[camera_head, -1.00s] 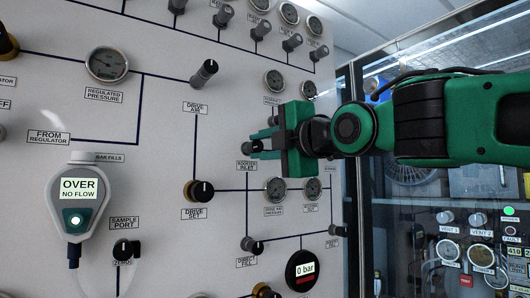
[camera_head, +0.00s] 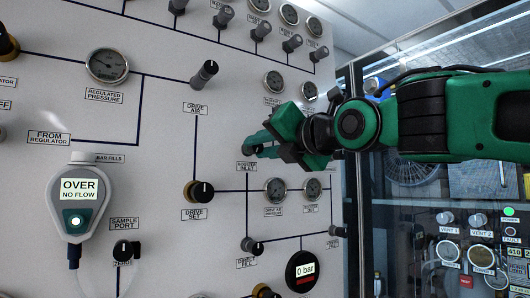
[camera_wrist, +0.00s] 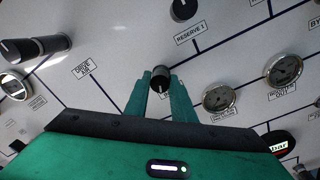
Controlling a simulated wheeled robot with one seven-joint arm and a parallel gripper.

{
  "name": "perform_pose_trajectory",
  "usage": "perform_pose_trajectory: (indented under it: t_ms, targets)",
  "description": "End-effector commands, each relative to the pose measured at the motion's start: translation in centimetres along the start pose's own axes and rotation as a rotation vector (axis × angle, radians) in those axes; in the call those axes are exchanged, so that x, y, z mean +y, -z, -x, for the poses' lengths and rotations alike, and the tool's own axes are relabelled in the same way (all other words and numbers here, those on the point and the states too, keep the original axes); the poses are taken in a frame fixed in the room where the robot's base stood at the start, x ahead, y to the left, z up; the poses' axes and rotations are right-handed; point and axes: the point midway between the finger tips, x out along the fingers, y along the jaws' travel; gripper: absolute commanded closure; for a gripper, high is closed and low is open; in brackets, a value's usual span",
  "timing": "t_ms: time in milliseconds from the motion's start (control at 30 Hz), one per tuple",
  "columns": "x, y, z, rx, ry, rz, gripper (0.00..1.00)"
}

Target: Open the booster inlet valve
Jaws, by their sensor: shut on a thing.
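The booster inlet valve is a small dark knob (camera_wrist: 161,75) on the panel, between the tips of my green gripper (camera_wrist: 161,88) in the wrist view. My gripper is shut on this knob. In the head view my gripper (camera_head: 258,146) reaches the panel just above the "BOOSTER INLET" label (camera_head: 246,167), and its fingers mostly hide the knob. The gripper body looks turned about its own axis. The knob's exact angle is hard to make out.
The drive air knob (camera_head: 205,73) is up and left, and the drive set knob (camera_head: 200,191) is down and left. The drive air pressure gauge (camera_head: 275,190) sits just below right. The direct fill knob (camera_head: 252,246) is lower. A glass-fronted cabinet (camera_head: 420,190) stands at right.

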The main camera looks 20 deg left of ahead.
Motion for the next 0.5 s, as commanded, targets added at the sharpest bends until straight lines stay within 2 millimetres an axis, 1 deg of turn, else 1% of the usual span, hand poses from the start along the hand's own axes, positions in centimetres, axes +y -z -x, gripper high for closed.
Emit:
perform_pose_trajectory:
  t_ms: [33,200,500]
  targets:
    - [-0.61,0.52,-0.16,0.013,0.011,0.014,1.00]
    - [-0.62,0.54,-0.18,0.016,0.011,0.059,1.00]
    - [-0.64,0.54,-0.19,0.017,0.011,0.078,1.00]
